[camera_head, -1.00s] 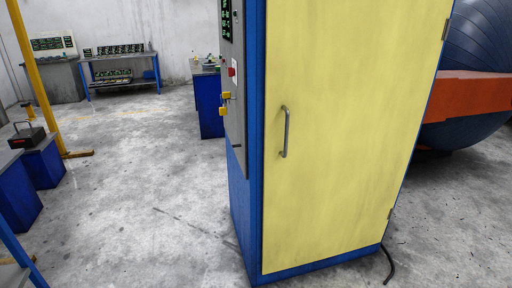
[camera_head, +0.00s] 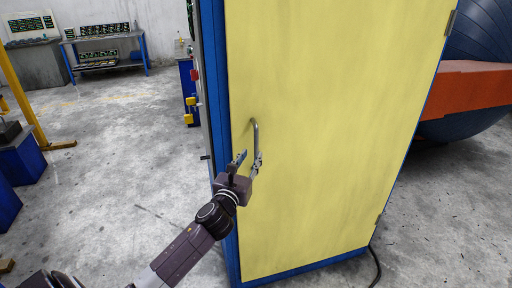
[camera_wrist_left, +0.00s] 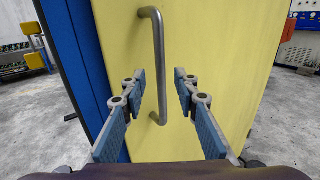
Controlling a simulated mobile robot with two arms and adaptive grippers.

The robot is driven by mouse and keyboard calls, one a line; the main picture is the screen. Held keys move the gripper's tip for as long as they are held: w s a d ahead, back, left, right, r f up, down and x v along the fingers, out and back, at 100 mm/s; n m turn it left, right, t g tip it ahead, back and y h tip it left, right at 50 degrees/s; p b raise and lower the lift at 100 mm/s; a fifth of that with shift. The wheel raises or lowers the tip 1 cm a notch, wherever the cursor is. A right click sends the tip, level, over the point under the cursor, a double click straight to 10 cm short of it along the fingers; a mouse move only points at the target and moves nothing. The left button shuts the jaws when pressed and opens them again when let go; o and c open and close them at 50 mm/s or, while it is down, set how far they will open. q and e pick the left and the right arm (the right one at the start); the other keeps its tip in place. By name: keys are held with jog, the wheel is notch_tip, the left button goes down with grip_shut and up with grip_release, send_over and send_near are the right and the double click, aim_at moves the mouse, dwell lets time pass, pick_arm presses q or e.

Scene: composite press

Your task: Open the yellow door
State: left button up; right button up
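The yellow door (camera_head: 330,140) is shut on a blue cabinet (camera_head: 213,110). Its grey metal bar handle (camera_head: 255,132) stands upright near the door's left edge, and hinges show on the right edge. My left gripper (camera_head: 250,162) is open at the lower part of the handle. In the left wrist view the open fingers (camera_wrist_left: 158,90) point at the door, with the handle (camera_wrist_left: 158,60) between them in the picture, apart from both fingers. The yellow door also shows behind the handle (camera_wrist_left: 215,45). My right gripper is not in view.
A large dark blue cylinder with an orange-red band (camera_head: 470,88) stands to the right of the cabinet. A black cable (camera_head: 375,265) lies at the cabinet's lower right. Bare concrete floor (camera_head: 110,160) lies to the left, with blue benches (camera_head: 105,50) at the back.

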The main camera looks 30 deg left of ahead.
aim_at(255, 150)
pick_arm(q)
jog(key=x, duration=0.4)
jog(key=shift+w+p, duration=0.1)
jog(key=shift+p, duration=0.2)
jog(key=shift+w+a, duration=0.2)
jog(key=shift+w, duration=0.7)
grip_shut()
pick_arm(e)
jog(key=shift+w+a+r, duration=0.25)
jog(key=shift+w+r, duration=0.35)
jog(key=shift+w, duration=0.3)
